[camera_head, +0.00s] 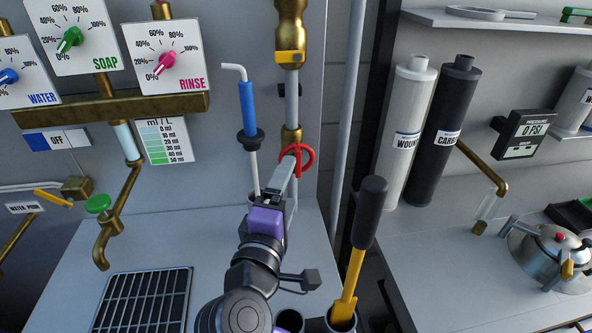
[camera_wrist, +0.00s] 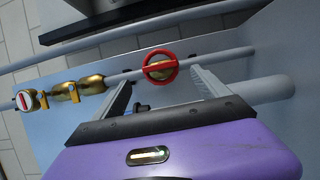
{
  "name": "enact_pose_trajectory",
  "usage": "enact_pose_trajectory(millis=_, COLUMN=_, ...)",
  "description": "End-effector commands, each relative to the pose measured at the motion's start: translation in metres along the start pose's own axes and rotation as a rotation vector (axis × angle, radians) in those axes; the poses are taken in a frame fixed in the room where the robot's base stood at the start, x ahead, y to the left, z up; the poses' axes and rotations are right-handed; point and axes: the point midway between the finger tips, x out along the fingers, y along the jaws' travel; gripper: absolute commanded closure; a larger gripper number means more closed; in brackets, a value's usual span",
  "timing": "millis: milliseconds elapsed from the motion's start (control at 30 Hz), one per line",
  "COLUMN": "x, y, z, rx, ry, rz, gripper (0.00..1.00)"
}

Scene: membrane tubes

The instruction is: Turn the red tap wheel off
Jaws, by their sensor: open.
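The red tap wheel (camera_head: 297,160) is a ring on a brass fitting of the vertical pipe in the middle of the head view. In the wrist view the red tap wheel (camera_wrist: 158,67) lies just ahead of the fingers, a little left of the middle of the gap. My gripper (camera_head: 285,178) reaches up from below, its tips close to the wheel. In the wrist view my gripper (camera_wrist: 160,82) is open, with its two grey fingers spread and nothing held. I cannot tell whether a finger touches the wheel.
A blue tube (camera_head: 247,108) with a black collar stands left of the wheel. A yellow lever with a black handle (camera_head: 370,212) rises to the right of my arm. A brass tap with a green knob (camera_head: 98,204) is at left. White and black cylinders (camera_head: 405,130) stand on the right counter.

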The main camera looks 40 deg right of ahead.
Motion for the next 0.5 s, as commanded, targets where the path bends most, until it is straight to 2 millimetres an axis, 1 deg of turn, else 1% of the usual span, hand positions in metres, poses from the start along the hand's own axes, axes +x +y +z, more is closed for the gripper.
enact_pose_trajectory(millis=33, x=0.009, y=0.002, z=0.001, rx=-0.001, ry=-0.004, rz=-0.001, gripper=0.15)
enact_pose_trajectory(millis=233, x=0.04, y=0.002, z=0.001, rx=0.001, ry=-0.004, rz=-0.001, gripper=0.15)
enact_pose_trajectory(millis=400, x=0.057, y=0.001, z=0.001, rx=0.0, ry=-0.002, rz=-0.002, gripper=0.15)
enact_pose_trajectory(millis=500, x=0.062, y=0.001, z=0.001, rx=0.001, ry=-0.001, rz=-0.001, gripper=0.15)
